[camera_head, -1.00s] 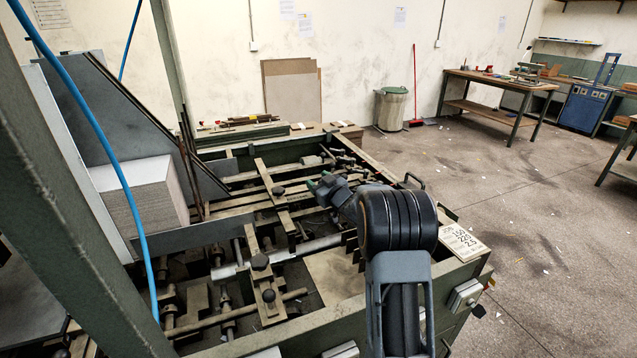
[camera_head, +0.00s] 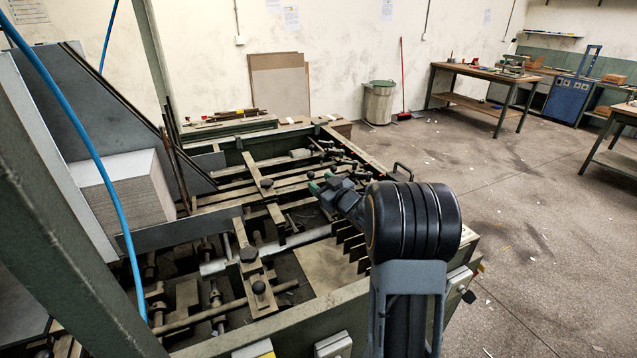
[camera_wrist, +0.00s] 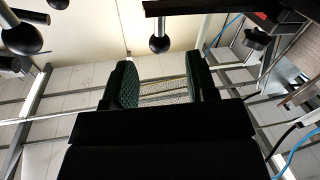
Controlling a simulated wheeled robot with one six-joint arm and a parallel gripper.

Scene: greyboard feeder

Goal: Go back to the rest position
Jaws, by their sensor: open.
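My gripper (camera_head: 322,186) is over the feeder machine (camera_head: 305,328), near its middle, with my dark arm reaching in from the front right. In the wrist view, the two green-padded fingers of my gripper (camera_wrist: 161,88) stand apart with a clear gap between them. Nothing is held in that gap. The wrist view looks past the fingers at rods, black ball knobs (camera_wrist: 159,44) and bright panels.
A stack of greyboard (camera_head: 128,190) stands in the feeder at the left. A blue hose (camera_head: 88,132) and a green post (camera_head: 62,240) are in front of it. Rails and knobs (camera_head: 248,254) fill the machine bed. The floor (camera_head: 530,250) at right is mostly open.

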